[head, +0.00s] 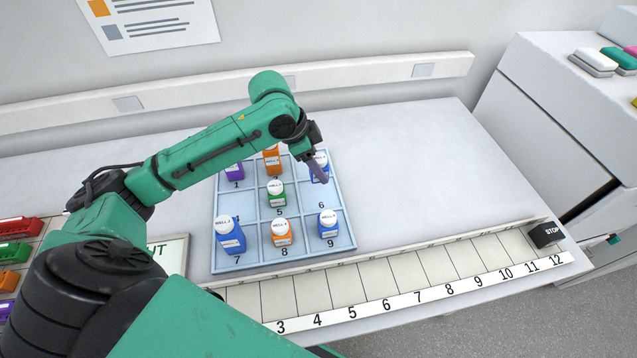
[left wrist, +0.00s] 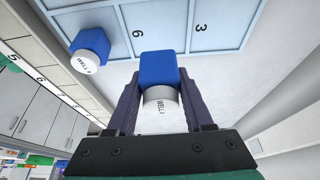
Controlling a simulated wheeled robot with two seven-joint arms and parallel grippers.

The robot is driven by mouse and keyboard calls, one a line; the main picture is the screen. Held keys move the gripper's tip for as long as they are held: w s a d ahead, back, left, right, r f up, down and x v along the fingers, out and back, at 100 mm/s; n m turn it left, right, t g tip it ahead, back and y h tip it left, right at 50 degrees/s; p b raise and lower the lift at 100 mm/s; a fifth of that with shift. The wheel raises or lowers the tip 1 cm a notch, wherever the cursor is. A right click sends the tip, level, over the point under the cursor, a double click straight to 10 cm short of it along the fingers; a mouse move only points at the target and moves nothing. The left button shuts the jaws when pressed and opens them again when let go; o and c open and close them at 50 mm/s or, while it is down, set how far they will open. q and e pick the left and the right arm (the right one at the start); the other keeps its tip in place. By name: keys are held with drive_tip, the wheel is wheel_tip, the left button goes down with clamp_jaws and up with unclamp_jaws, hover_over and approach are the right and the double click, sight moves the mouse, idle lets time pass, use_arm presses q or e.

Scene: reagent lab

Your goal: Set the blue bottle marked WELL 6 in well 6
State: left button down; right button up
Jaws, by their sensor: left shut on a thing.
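My left gripper (head: 317,168) is shut on a blue bottle with a white cap (left wrist: 159,75). In the left wrist view the fingers grip it from both sides, and it overlaps the outer edge of the tray beside well 6. The cap reads WELL, but its digit is too small to read. In the head view the held bottle (head: 325,160) appears over the far right part of the pale blue tray (head: 349,225). Well 6 (head: 310,203) holds no bottle; it also shows in the left wrist view (left wrist: 151,34). My right gripper is out of view.
A blue bottle (head: 328,226) stands in well 9, an orange one (head: 282,236) in 8, a green one (head: 276,196) in 5, another blue one (head: 231,240) in 7. Purple (head: 234,173) and orange (head: 272,163) bottles stand behind. A numbered strip (head: 420,289) runs in front. The bench right of the tray is clear.

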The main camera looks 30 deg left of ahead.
use_arm(q)
wheel_tip(320, 180, down, 7)
drive_tip(key=shift+f+p, duration=0.1)
drive_tip(key=shift+p, duration=0.2)
drive_tip(key=shift+c, duration=1.4)
unclamp_jaws()
drive_tip(key=b+v, duration=0.1)
drive_tip(key=v, duration=1.1)
drive_tip(key=shift+s+d, duration=0.1)
